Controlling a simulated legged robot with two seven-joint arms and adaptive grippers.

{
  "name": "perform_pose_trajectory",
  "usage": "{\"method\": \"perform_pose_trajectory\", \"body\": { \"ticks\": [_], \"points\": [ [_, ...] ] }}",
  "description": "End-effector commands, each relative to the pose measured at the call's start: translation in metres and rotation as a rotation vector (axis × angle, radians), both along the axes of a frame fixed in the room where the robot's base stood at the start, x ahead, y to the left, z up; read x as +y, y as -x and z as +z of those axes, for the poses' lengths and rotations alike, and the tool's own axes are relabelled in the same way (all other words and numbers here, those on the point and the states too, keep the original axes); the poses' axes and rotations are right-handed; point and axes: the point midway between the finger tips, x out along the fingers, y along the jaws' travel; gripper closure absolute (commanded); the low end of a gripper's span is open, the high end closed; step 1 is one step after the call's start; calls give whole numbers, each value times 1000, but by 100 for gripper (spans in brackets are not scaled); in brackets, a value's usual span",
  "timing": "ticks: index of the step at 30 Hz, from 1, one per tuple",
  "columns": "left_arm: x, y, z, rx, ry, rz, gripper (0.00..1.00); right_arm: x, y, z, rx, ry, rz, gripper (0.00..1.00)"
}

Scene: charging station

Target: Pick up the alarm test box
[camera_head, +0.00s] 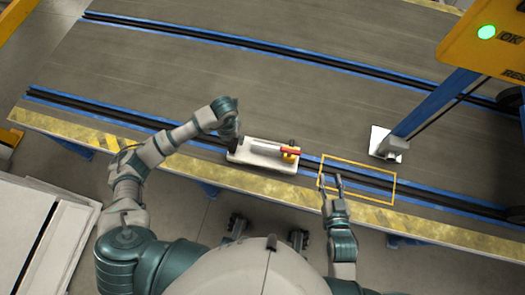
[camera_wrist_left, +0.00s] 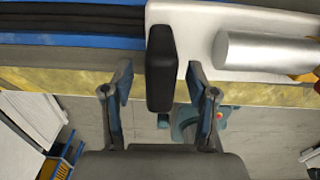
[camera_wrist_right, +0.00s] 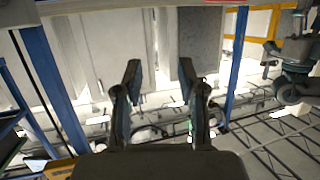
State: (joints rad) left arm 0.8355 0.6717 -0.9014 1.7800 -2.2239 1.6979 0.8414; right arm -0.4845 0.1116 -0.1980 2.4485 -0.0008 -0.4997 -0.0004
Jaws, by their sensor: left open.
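The alarm test box appears to be the white block (camera_head: 262,163) lying on the platform in the head view, with a grey cylinder, a red part and a yellow part on top. In the left wrist view, its white body (camera_wrist_left: 190,12) carries a silver cylinder (camera_wrist_left: 262,50) and a black handle (camera_wrist_left: 160,70) at its end. My left gripper (camera_head: 230,138) is at the box's left end. Its open fingers (camera_wrist_left: 158,84) stand either side of the handle, with gaps visible. My right gripper (camera_head: 332,182) is open, to the right of the box, with nothing between its fingers (camera_wrist_right: 160,75).
A yellow outlined rectangle (camera_head: 347,162) marks the platform right of the box. Beyond it, a blue post stands on a white plate (camera_head: 380,136) below a yellow panel (camera_head: 470,50) with a green light. The grey platform (camera_head: 250,80) behind the box is clear.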

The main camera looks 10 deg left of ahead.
Motion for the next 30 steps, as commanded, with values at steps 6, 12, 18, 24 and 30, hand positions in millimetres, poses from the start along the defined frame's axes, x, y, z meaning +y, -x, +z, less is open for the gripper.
{"method": "perform_pose_trajectory", "body": {
  "ticks": [6, 12, 18, 24, 30],
  "points": [
    [1, 1, -18, 1, 0, 1, 42, 4, -6, 13, -96, -28, 2, 60],
    [0, 1, -17, 0, 0, 1, 44, 4, -6, 15, -98, -27, 3, 60],
    [0, 1, -17, 0, 0, 1, 94, 4, -8, 13, -95, -28, 3, 60],
    [0, 0, -17, -1, 0, 1, 100, 4, -8, 14, -95, -28, 3, 60],
    [0, 0, -17, -1, 0, 1, 100, 4, -8, 14, -95, -27, 2, 60]
  ]
}}
